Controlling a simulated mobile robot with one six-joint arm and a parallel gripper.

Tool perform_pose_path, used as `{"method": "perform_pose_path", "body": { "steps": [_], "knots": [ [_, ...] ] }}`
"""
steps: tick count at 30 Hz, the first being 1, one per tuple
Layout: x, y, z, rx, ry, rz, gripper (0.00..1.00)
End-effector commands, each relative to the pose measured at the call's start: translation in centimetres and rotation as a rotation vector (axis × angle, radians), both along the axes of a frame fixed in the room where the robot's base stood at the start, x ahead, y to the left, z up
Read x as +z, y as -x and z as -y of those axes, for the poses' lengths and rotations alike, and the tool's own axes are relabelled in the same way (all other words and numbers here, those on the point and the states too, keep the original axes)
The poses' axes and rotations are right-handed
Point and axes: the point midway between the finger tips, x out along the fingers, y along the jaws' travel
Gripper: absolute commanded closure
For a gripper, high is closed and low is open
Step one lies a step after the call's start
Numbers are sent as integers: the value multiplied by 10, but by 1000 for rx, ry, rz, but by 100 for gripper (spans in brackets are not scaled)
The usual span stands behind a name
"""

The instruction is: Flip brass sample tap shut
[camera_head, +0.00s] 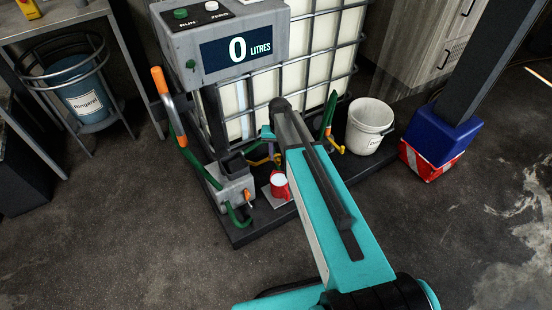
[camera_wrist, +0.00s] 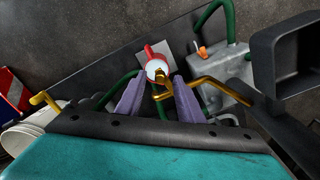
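The brass sample tap (camera_wrist: 161,92) shows in the wrist view between my two fingers, above a red mug (camera_wrist: 151,50). My gripper (camera_wrist: 157,92) is open, with one purple-grey finger on each side of the tap and gaps showing. I cannot tell whether either finger touches it, or how the tap handle is set. In the head view, the red mug (camera_head: 280,186) with a white top stands on a pale plate. There, my teal arm hides most of my gripper and the tap.
A grey box with an orange lever (camera_head: 247,197) stands left of the mug, with green hoses around it. A display (camera_head: 237,50) reads 0 litres. A caged white tank (camera_head: 325,70) stands behind. A white bucket (camera_head: 369,127) is on the right. Open floor lies in front.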

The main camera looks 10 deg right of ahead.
Motion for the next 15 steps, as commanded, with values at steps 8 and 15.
{"method": "perform_pose_path", "body": {
  "steps": [8, 15],
  "knots": [
    [-18, 0, 0, 0, 0, 0, 66],
    [-19, 0, 0, 0, 0, 0, 66]
  ]
}}
